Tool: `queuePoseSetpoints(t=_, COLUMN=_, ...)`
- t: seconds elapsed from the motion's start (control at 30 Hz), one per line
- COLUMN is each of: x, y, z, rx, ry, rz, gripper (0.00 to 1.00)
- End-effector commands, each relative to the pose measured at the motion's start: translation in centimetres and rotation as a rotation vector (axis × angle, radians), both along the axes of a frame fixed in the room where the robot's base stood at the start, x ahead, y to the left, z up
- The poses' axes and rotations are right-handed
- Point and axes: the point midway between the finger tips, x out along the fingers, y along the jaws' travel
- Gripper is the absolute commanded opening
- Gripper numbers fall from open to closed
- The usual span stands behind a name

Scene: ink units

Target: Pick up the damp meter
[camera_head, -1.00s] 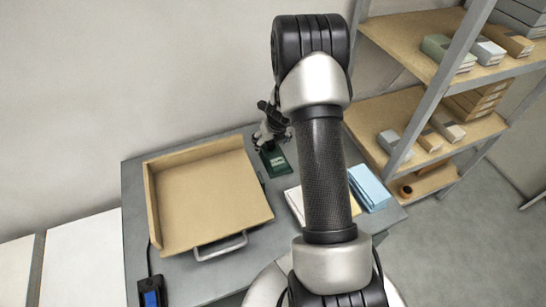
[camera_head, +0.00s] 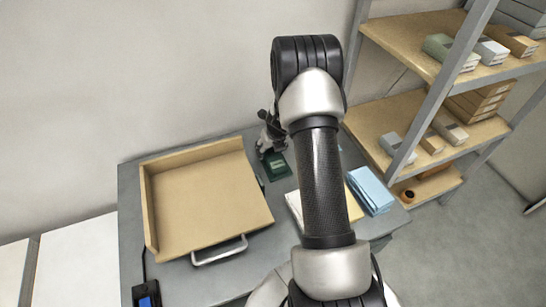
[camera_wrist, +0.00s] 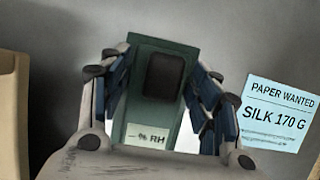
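The damp meter, a dark green slab with a black panel and a "% RH" label, fills the middle of the wrist view (camera_wrist: 150,110). In the head view it is a small green shape (camera_head: 276,168) on the grey desk, just right of the wooden tray. My gripper (camera_wrist: 160,58) has one blue-padded finger on each side of the meter. The fingers look open around it; close contact is hard to judge. In the head view my gripper (camera_head: 268,146) is at the meter's far end, partly hidden by my arm.
The wooden tray (camera_head: 150,200) with a metal handle takes up the desk's left. A blue-screened device (camera_head: 147,294) lies at the front left. Light blue packets (camera_head: 370,190) lie to the right. A loaded shelf (camera_head: 372,115) stands beyond. A blue paper card (camera_wrist: 280,112) shows beside my gripper.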

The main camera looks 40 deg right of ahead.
Motion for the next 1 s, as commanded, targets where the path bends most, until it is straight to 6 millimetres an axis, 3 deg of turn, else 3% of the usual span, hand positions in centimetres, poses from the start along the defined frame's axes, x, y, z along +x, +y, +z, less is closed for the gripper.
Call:
queuePoseSetpoints(t=0.5, x=0.0, y=0.0, z=0.0, rx=0.0, ry=-0.001, rz=0.0, gripper=0.21)
queuePoseSetpoints(t=0.77, x=0.0, y=0.0, z=0.2, rx=0.0, ry=-0.001, rz=0.0, gripper=0.21)
queuePoseSetpoints(t=1.0, x=0.0, y=0.0, z=2.2, rx=-0.001, ry=-0.001, rz=0.001, gripper=0.21)
